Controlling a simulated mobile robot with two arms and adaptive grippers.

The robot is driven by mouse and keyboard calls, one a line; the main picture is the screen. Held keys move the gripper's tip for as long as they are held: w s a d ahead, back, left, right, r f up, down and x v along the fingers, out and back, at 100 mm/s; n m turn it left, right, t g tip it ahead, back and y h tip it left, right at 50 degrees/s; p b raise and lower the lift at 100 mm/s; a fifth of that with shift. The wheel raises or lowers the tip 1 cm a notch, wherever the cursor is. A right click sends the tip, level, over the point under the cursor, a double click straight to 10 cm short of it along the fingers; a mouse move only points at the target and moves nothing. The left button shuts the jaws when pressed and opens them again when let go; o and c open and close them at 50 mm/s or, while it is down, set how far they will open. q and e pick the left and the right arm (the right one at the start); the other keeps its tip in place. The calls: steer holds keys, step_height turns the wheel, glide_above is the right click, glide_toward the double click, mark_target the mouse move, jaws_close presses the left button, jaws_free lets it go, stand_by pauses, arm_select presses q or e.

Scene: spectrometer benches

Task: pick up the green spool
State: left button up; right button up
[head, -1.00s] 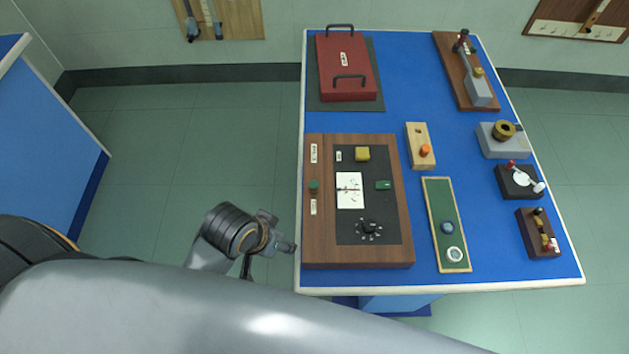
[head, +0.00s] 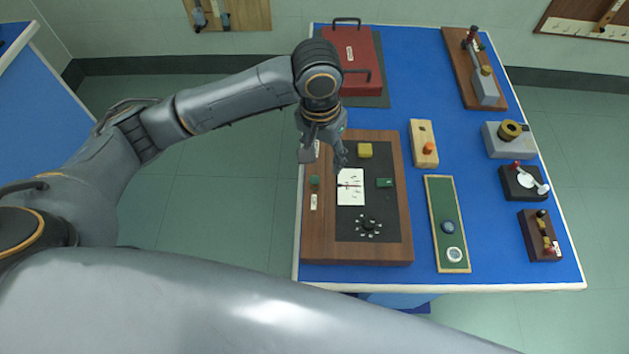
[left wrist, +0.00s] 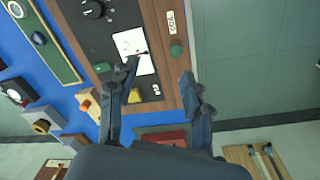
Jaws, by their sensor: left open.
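The green spool (head: 314,181) is a small round green piece at the left edge of the wooden panel board (head: 307,243), between two white labels. It also shows in the left wrist view (left wrist: 176,49), just beyond the fingertips. My left gripper (head: 322,158) is open and empty, above the board's back left part, a little behind the spool in the head view. In the left wrist view its two fingers (left wrist: 160,75) are spread wide, with the spool showing in line with the gap between them. My right gripper is in neither view.
A white card (head: 350,188), a green block (head: 384,183), a yellow block (head: 365,150) and a black knob (head: 368,223) sit on the same board. A red case (head: 362,60) stands behind. Several fixtures line the blue table's right side. Open floor lies left of the table.

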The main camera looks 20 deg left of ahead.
arm_select(q)
steer(key=w+a+r, duration=0.1)
steer(key=a, duration=0.1)
steer(key=p, duration=0.1)
glide_above(314, 179)
steer(key=shift+n+y, duration=0.4)
step_height(314, 179, down, 8)
steer(key=shift+d+r, duration=0.1)
steer(key=shift+f+p, duration=0.3)
steer(key=shift+f, duration=0.25)
step_height(314, 179, down, 4)
steer(key=shift+f+p, duration=0.15)
steer(key=shift+p, duration=0.3)
jaws_close()
